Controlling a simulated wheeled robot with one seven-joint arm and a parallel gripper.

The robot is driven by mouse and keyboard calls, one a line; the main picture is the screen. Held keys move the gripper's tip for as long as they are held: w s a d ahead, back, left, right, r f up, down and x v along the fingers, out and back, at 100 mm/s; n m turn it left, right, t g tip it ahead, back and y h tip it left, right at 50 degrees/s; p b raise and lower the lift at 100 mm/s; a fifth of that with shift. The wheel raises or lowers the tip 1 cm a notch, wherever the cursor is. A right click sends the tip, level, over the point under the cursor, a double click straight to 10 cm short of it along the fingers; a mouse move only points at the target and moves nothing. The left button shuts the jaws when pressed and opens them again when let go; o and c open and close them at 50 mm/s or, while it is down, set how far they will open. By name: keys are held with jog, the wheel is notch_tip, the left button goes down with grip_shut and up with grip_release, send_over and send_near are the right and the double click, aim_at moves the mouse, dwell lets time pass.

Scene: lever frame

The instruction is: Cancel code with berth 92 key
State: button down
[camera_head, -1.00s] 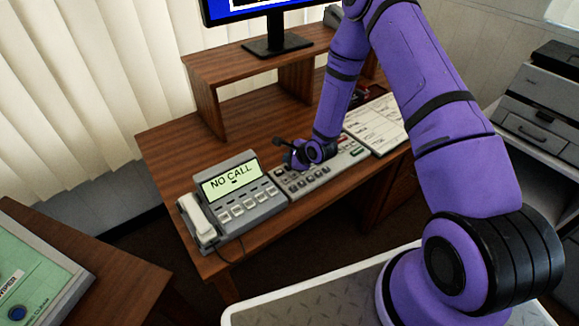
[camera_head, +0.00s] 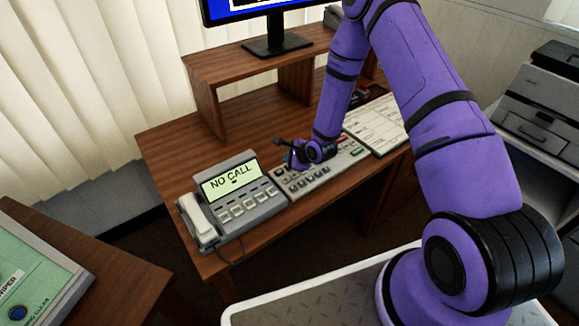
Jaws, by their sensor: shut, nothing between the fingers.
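A grey keypad panel (camera_head: 300,184) with several small keys lies on the wooden desk, just right of the phone. A red key (camera_head: 343,138) and a green key (camera_head: 356,152) show at its right end. The key labels are too small to read, so I cannot tell which key is for berth 92. My gripper (camera_head: 290,151) is over the far left part of the panel, with its dark fingers pointing left. It is shut and holds nothing. My wrist hides the middle of the panel, and I cannot tell if the fingers touch a key.
A grey phone (camera_head: 238,208) reading "NO CALL" stands left of the panel. A monitor (camera_head: 270,12) stands on a wooden riser (camera_head: 205,100) behind. A green-topped panel (camera_head: 40,265) is at lower left.

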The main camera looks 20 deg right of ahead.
jog(key=shift+f, duration=0.2)
jog(key=shift+f, duration=0.25)
jog(key=shift+f, duration=0.35)
dwell(0.8)
dwell(0.3)
jog(key=shift+r, duration=0.8)
jog(key=shift+r, duration=2.55)
dwell(0.4)
